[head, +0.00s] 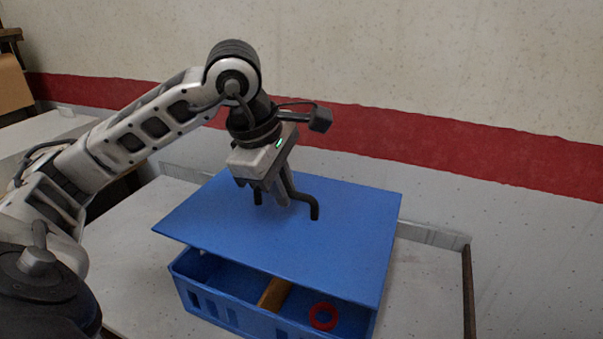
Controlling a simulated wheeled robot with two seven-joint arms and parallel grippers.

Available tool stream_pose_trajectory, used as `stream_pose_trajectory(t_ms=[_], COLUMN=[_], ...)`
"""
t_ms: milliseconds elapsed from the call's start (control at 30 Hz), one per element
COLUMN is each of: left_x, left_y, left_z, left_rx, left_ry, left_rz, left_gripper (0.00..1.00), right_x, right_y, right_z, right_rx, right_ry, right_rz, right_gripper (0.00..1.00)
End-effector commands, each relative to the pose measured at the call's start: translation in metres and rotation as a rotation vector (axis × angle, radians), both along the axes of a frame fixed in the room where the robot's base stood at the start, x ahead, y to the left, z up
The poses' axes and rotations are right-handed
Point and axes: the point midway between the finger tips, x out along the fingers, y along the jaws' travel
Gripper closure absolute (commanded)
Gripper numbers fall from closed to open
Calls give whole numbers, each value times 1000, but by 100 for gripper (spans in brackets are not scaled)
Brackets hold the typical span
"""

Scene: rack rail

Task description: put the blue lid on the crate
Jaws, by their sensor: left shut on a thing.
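The blue lid (345,250) is a flat panel with a dark bent handle (314,206) on top. My left gripper (282,200) is shut on the lid's handle. The lid hangs above the blue crate (215,308), with a gap between them along the front and left. The lid covers most of the crate's opening and hides its back. The crate's front part shows a red ring (323,316) and a brown wooden piece (274,294) inside. My right gripper is out of view.
The crate stands on a pale grey table (425,290) with a raised dark edge (468,290) at the right. A wall with a red stripe (430,135) is behind. Bare table lies to the left and right of the crate.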

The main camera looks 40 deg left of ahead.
Motion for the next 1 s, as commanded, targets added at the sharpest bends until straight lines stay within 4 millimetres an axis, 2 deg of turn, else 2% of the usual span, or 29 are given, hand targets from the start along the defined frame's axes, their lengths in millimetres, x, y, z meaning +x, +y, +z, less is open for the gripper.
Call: stream_pose_trajectory(t_ms=[200, 600, 1000], left_x=[0, 0, 0], left_y=[0, 0, 0], left_z=[-22, -61, -73], left_rx=[-1, -1, 0], left_ry=[0, -2, -1], left_rz=[0, -1, -1], left_gripper=[100, 100, 100], right_x=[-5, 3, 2], right_y=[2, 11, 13], right_z=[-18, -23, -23], right_rx=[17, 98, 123], right_ry=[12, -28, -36], right_rz=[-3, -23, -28], right_gripper=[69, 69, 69])
